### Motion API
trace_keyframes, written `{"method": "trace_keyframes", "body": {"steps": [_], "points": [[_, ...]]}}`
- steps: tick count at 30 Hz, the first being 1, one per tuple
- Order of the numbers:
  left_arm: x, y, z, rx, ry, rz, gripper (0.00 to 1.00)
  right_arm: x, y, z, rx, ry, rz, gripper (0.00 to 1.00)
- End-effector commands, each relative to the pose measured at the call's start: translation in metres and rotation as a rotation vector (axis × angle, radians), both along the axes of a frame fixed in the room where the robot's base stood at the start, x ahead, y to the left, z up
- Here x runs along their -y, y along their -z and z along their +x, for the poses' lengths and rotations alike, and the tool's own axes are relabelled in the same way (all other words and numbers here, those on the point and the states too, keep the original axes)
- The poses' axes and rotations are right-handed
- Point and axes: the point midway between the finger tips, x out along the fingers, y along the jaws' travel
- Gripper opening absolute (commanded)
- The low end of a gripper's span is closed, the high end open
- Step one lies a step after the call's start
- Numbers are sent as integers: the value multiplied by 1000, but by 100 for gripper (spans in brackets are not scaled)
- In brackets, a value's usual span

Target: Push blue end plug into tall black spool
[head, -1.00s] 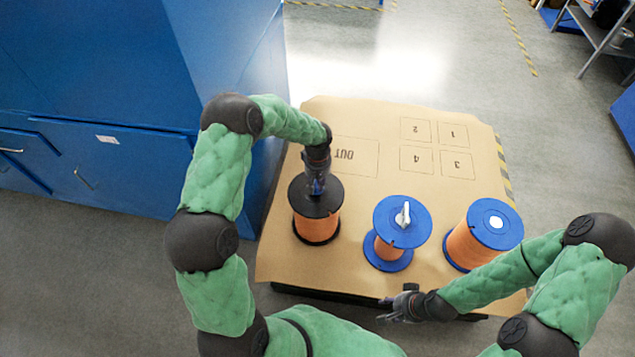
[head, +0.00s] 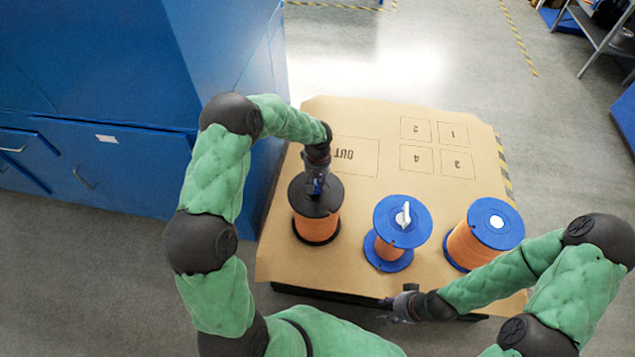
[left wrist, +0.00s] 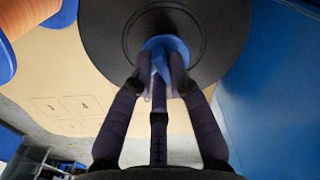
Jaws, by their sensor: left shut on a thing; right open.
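The tall black spool (head: 303,203), wound with orange, stands upright at the left of the table; its black top flange also fills the upper part of the left wrist view (left wrist: 222,35). The blue end plug (left wrist: 165,45) is at the centre of that flange. My left gripper (head: 315,190) is directly above the spool's middle, shut on the plug, and its fingers show around the plug in the left wrist view (left wrist: 161,78). How deep the plug sits in the hole is hidden by the fingers. My right gripper (head: 388,310) is open and empty at the table's front edge.
A small blue spool (head: 402,222) with a white peg (head: 403,216) stands mid-table. A wider blue spool (head: 484,235) with orange winding stands at the right. The brown table (head: 400,182) has marked squares and is clear at the back. A blue cabinet (head: 110,80) stands close on the left.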

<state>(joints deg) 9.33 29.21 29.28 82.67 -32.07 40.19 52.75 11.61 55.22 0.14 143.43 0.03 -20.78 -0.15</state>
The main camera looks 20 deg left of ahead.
Motion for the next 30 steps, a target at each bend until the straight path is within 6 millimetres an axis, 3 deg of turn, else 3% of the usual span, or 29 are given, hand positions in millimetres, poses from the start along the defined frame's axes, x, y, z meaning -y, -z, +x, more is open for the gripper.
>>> {"method": "trace_keyframes", "body": {"steps": [30], "points": [[0, 23, 0, 1, 0, 0, 0, 0, 18, 0, 0, 0, 0, 42]]}}
